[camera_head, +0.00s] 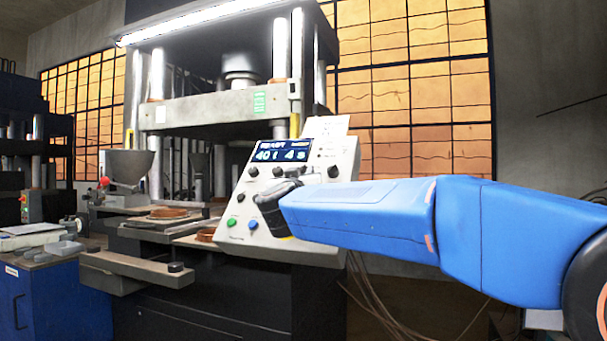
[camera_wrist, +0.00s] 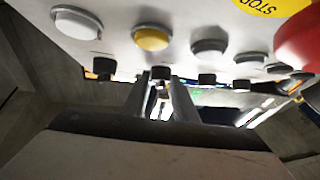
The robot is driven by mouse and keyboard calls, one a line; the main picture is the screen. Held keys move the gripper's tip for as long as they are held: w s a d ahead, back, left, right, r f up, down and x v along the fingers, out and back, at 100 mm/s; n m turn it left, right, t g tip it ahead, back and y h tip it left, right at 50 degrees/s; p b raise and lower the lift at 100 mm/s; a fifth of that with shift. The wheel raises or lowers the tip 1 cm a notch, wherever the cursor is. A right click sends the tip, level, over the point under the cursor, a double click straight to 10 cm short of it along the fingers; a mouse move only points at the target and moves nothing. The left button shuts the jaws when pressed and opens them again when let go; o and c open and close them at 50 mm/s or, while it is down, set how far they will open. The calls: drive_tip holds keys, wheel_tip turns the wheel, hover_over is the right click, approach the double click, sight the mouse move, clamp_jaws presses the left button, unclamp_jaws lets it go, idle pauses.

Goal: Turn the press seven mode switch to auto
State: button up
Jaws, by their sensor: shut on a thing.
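The press control panel (camera_head: 322,190) is a pale, tilted box with a lit blue display (camera_head: 283,150) and a row of black knobs. My gripper (camera_head: 268,203) reaches in from the right against the panel's face and hides part of it. In the wrist view my two grey fingers (camera_wrist: 164,94) are close together at a small black knob (camera_wrist: 160,73), shut on it. The fingers partly cover their grip. The knob's labels and pointer cannot be read, so I cannot tell which position it is in.
A green button (camera_head: 232,222) and a blue button (camera_head: 253,224) sit low on the panel. In the wrist view a yellow button (camera_wrist: 151,38) and a large red stop button (camera_wrist: 300,38) are close to my fingers. The press plate (camera_head: 215,108) stands behind.

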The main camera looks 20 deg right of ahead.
idle(0.4)
drive_tip(key=o, duration=1)
drive_tip(key=shift+o, duration=0.2)
drive_tip(key=v, duration=1.7)
drive_tip(key=shift+s, duration=0.2)
drive_tip(key=shift+a, duration=0.15)
